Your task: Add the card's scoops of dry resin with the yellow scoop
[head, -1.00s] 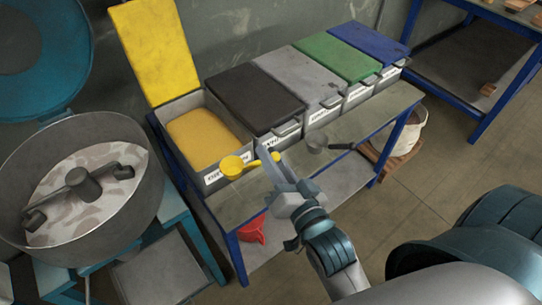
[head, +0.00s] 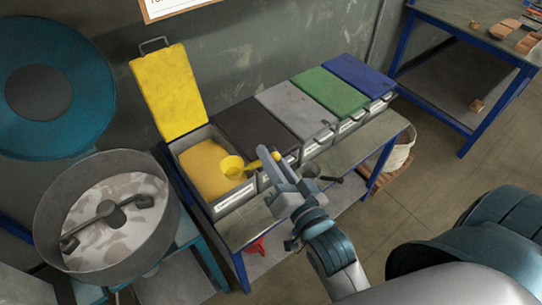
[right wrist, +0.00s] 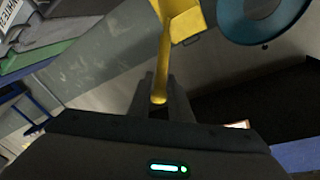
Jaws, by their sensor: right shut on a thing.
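The yellow scoop (head: 233,166) is held by its handle in my right gripper (head: 273,160), which is shut on it. Its cup is over the front right part of the open bin of yellow powder (head: 199,168); I cannot tell whether it touches the powder. In the right wrist view the scoop's handle (right wrist: 163,70) runs up from between the fingers. The bin's yellow lid (head: 168,92) stands open behind it. The mixer pan (head: 60,185) at left is open, with pale patchy material and a dark paddle (head: 115,215) inside. A card (head: 178,5) on the wall is cut off at the top. My left gripper is not in view.
Bins with closed lids, black (head: 252,127), grey (head: 295,107), green (head: 330,91) and blue (head: 358,76), stand right of the open bin. A grey scoop (head: 312,171) lies on the bench in front. A red funnel-like item (head: 256,247) is below. The mixer's raised teal lid (head: 60,85) is at left.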

